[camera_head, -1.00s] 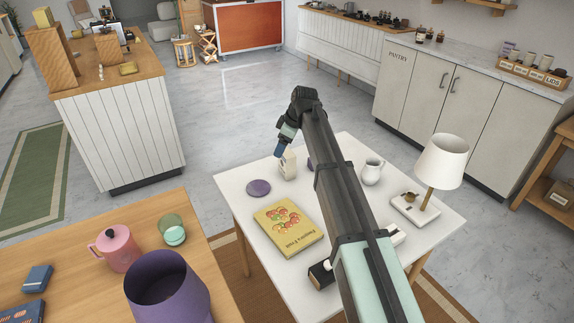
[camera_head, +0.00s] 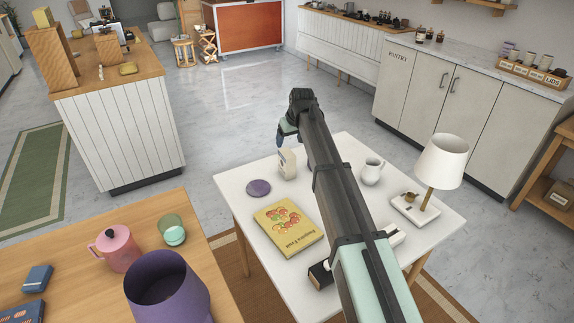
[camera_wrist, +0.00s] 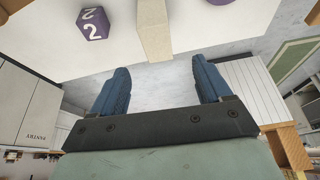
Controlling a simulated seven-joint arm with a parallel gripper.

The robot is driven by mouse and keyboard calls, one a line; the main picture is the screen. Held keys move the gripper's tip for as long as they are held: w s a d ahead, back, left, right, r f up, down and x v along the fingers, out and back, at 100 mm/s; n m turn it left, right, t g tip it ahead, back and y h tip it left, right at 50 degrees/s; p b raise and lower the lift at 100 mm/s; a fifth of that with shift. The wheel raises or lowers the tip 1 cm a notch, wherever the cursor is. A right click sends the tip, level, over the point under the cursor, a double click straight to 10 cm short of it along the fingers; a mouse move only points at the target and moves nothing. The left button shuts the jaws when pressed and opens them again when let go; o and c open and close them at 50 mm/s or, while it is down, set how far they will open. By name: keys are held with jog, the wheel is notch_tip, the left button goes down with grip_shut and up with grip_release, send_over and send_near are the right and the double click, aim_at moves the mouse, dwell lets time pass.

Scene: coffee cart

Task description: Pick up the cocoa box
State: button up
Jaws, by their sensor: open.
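A small upright cream box (camera_head: 287,165), which I take to be the cocoa box, stands near the far edge of the white table (camera_head: 232,182). No label on it is readable. My gripper (camera_head: 287,141) is just beyond and above it at the far edge, partly hidden by my own wrist. In the wrist view my gripper (camera_wrist: 160,66) is open and empty. The pale box (camera_wrist: 154,32) shows there ahead of the gap between the two blue fingers, with its near end close to the fingertip line. I cannot tell how far apart they are in depth.
A purple block marked 2 (camera_wrist: 93,25) stands beside the box in the wrist view; my arm hides it in the head view. The table also holds a purple disc (camera_head: 258,188), a yellow book (camera_head: 290,228), a white pitcher (camera_head: 371,171) and a lamp (camera_head: 440,163).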

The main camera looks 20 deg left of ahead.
aim_at(287, 153)
jog(key=x, duration=0.7)
jog(key=shift+d+x, duration=0.15)
jog(key=shift+x, duration=1.15)
jog(key=shift+d+x, duration=0.15)
jog(key=shift+x, duration=1.1)
jog(key=shift+s+f, duration=0.1)
jog(key=c, duration=1.2)
jog(key=shift+c, duration=0.2)
